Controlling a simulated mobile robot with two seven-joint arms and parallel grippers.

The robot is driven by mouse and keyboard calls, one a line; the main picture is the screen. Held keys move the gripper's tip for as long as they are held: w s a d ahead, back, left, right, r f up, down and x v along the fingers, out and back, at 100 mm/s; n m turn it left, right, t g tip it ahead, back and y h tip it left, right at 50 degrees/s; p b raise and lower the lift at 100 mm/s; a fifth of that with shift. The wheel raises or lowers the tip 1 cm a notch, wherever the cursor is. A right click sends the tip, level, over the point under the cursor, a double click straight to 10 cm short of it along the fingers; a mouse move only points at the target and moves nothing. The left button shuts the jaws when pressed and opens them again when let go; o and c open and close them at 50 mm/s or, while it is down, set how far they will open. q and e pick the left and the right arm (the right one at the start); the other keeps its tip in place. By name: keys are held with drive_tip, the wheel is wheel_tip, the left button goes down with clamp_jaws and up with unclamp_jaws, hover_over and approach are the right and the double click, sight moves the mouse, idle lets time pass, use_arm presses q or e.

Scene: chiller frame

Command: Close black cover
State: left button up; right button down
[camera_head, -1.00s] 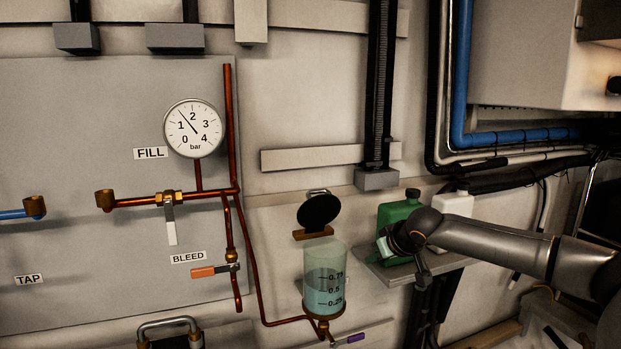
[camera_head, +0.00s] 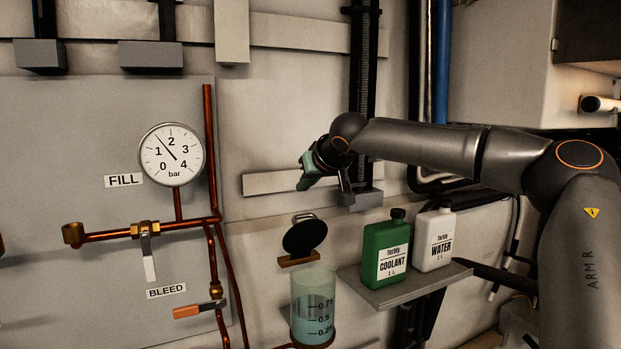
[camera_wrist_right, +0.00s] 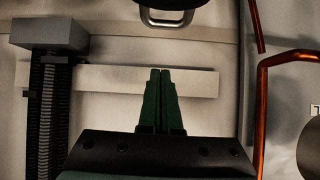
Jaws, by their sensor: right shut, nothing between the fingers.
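The black cover (camera_head: 305,237) is a round black lid with a small metal handle on its top edge. It stands tipped up on a brass-coloured hinge block (camera_head: 299,259), above the clear cylinder (camera_head: 313,305) marked 0.25 to 0.75, whose top is uncovered. My right gripper (camera_head: 304,182) is above the cover, apart from it, in front of the wall. In the right wrist view its green fingers (camera_wrist_right: 161,98) are together with nothing between them. My left gripper is not in view.
A green coolant bottle (camera_head: 386,250) and a white water bottle (camera_head: 434,238) stand on a grey shelf (camera_head: 400,287) right of the cylinder. A pressure gauge (camera_head: 172,155) and copper pipes (camera_head: 150,230) are on the left. The wall around the cover is mostly clear.

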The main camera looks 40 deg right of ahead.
sight(305, 215)
drive_tip(key=f, duration=0.2)
drive_tip(key=w+f, duration=0.1)
drive_tip(key=f, duration=0.1)
drive_tip(key=shift+w+d+b, duration=0.15)
drive_tip(key=shift+d+b, duration=0.05)
drive_tip(key=shift+b, duration=0.2)
drive_tip(key=shift+s+a+f, duration=0.15)
drive_tip(key=shift+s+f, duration=0.25)
drive_tip(key=shift+s, duration=0.05)
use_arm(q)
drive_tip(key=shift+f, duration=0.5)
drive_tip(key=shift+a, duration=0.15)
